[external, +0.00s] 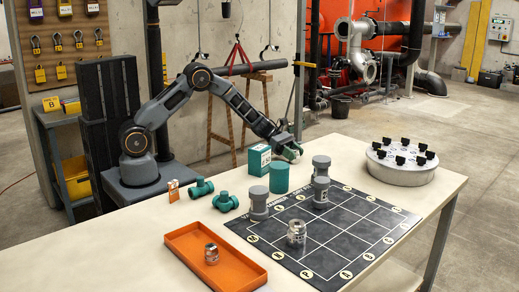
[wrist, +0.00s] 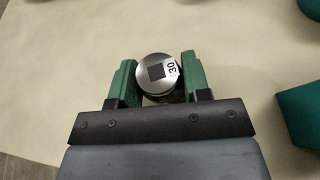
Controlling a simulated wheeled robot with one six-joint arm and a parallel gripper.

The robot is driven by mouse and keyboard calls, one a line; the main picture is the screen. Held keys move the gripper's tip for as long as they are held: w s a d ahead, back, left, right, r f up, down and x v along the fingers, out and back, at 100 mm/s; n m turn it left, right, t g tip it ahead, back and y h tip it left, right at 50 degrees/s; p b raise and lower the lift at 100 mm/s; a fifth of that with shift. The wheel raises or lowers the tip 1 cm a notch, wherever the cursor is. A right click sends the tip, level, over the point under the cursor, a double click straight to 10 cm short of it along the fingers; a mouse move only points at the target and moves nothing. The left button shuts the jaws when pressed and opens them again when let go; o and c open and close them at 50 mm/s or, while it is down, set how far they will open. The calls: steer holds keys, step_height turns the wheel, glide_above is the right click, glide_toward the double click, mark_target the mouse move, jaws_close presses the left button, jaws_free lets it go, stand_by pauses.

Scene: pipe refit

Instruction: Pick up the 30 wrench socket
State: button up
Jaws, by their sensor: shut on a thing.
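The 30 wrench socket (wrist: 153,88) is a round silver piece with a square dark hole and a "30" label on its top face. It sits between the green fingers of my gripper (wrist: 157,82) in the wrist view, touched on both sides. In the external view my gripper (external: 291,153) is beyond the teal box, near the table's far side. The socket is too small to make out clearly there, and I cannot tell its height above the table.
A teal box (external: 259,160) and a teal cylinder (external: 279,178) stand close to my gripper. An orange tray (external: 190,246) holds another socket. A round metal flange (external: 400,172) stands at the right.

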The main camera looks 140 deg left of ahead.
steer(key=shift+c, duration=1.2)
steer(key=shift+r, duration=0.1)
